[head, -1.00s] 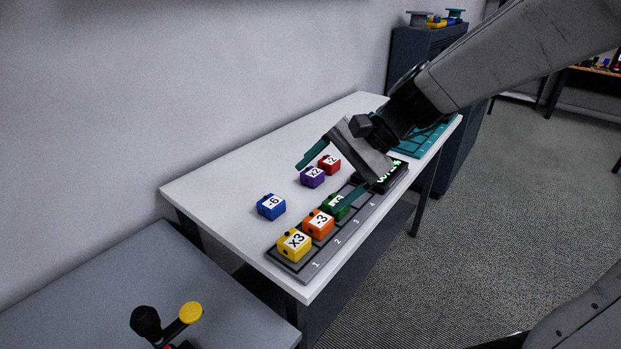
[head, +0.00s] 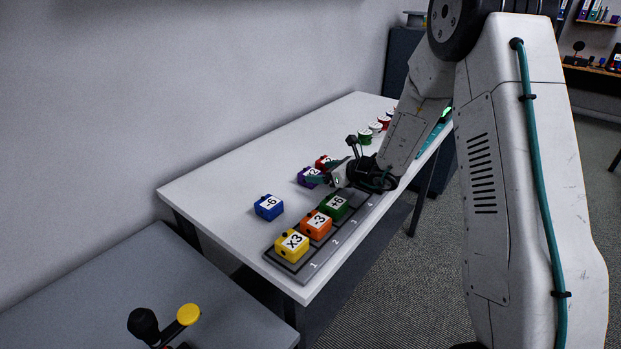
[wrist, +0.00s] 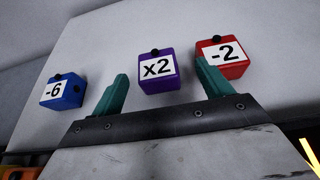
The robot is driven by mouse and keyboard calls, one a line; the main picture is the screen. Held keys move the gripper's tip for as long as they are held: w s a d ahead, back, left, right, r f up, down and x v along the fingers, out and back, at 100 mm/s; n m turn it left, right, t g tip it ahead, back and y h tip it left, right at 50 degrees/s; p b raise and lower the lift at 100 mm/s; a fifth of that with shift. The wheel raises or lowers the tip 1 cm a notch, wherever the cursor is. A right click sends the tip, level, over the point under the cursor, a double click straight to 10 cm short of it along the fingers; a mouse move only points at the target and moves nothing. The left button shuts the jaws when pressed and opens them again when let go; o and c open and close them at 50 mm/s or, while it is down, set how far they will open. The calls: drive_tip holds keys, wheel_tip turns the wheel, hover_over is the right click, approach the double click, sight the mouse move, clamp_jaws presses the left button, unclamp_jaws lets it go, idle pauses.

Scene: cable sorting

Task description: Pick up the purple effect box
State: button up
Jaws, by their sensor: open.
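The purple effect box (wrist: 157,84) carries a white "x2" label and a black knob on top. It stands on the white table between and beyond my gripper's two teal fingers in the wrist view. My gripper (wrist: 160,92) is open and empty, with the box a little ahead of the fingertips. In the head view the purple box (head: 309,177) is partly hidden by my gripper (head: 324,180), which is low over the table beside it. The red "-2" box (wrist: 222,58) stands just right of the purple one, partly behind the right finger.
A blue "-6" box (head: 268,207) stands to the left. Yellow "x3" (head: 292,245), orange "-3" (head: 316,225) and green "+6" (head: 335,206) boxes sit in the numbered tray (head: 317,265) along the table's front edge. The table's (head: 222,190) left part is clear.

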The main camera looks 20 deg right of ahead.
sight(310, 172)
drive_tip(key=x, duration=0.5)
drive_tip(key=shift+a, duration=0.25)
drive_tip(key=c, duration=1.1)
drive_tip(key=shift+c, duration=0.2)
